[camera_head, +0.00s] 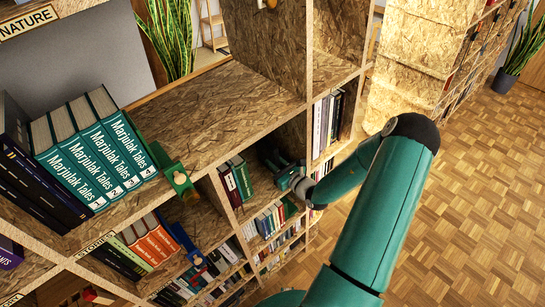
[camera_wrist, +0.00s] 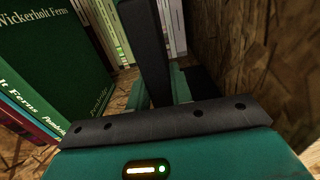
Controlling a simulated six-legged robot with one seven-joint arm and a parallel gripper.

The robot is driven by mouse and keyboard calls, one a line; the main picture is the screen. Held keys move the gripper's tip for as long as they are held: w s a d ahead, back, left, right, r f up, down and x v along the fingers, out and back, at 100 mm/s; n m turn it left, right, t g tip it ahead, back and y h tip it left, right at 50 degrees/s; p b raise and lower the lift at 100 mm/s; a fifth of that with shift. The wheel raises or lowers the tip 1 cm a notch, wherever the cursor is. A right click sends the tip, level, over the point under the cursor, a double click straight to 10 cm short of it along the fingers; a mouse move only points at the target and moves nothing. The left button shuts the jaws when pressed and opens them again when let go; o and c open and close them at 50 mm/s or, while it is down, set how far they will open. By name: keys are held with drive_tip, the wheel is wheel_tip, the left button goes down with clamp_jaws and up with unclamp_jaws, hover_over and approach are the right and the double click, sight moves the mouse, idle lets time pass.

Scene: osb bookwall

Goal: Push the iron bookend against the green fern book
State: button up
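The green fern book (camera_head: 241,177) stands upright in a shelf compartment, at the right end of a short row. In the wrist view its cover, marked "Wickerholt Ferns" (camera_wrist: 55,60), is at the left. My gripper (camera_head: 286,171) reaches into the same compartment, right of the book, with a gap between. A dark shape (camera_head: 269,158) by the fingers may be the iron bookend; I cannot separate it clearly from my gripper. In the wrist view a black upright bar stands ahead of the housing; whether it is finger or bookend is unclear.
An OSB side panel (camera_wrist: 240,45) is close on the right in the wrist view. Pale books (camera_wrist: 105,25) stand behind. On other shelves are teal Marjulak books (camera_head: 92,150), a green bookend (camera_head: 178,180) and a blue bookend (camera_head: 186,243). The parquet floor (camera_head: 470,190) at right is clear.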

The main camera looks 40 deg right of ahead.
clamp_jaws()
drive_tip(key=shift+a, duration=0.55)
drive_tip(key=shift+a+f, duration=0.1)
drive_tip(key=shift+a, duration=0.25)
drive_tip(key=shift+a, duration=0.35)
drive_tip(key=shift+a+f, duration=0.1)
drive_tip(key=shift+a, duration=0.6)
drive_tip(key=shift+a, duration=0.3)
drive_tip(key=shift+a+f, duration=0.1)
drive_tip(key=shift+a, duration=0.25)
